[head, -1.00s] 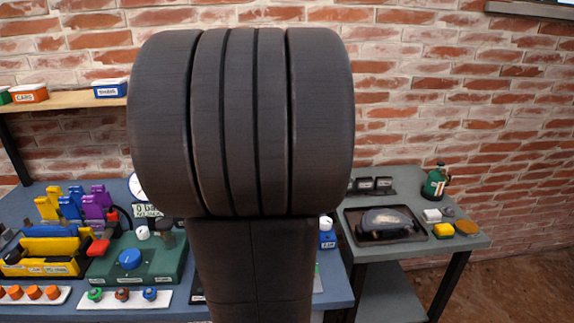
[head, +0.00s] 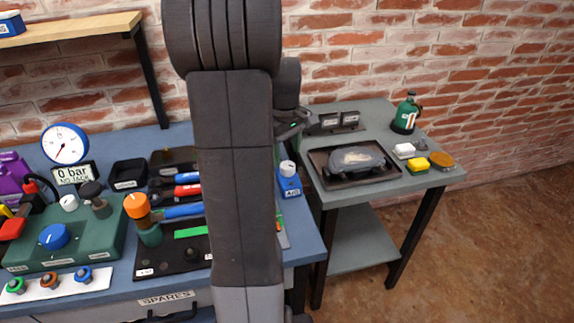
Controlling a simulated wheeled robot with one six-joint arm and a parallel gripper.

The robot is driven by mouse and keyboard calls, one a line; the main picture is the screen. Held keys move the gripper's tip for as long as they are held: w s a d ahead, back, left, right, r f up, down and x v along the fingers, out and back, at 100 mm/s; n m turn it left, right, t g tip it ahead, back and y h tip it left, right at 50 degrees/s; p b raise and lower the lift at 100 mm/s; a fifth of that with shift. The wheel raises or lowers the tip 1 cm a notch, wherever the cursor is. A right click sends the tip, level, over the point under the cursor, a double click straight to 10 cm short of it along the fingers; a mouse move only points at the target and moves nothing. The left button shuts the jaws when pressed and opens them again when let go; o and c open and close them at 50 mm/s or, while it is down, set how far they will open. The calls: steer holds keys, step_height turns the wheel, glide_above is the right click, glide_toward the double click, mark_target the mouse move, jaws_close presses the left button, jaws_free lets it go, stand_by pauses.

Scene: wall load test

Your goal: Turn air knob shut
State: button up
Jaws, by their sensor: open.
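The air knob (head: 288,168) is a small white knob on a blue box (head: 290,186) with a white label that seems to read AIR. The box stands at the right end of the blue workbench, just right of my arm. My gripper (head: 300,124) is dark and partly hidden behind my arm. It is open and, in the picture, sits above and a little right of the knob, apart from it. How the knob is turned is too small to tell.
Tools and a black tray (head: 172,261) crowd the bench. A grey side table (head: 374,118) holds a dark tray (head: 320,180) and a green bottle (head: 406,113).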

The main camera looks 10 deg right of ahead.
mark_target(287, 164)
step_height(287, 164, down, 5)
steer(key=shift+r, duration=0.1)
stand_by(0.3)
steer(key=c, duration=1)
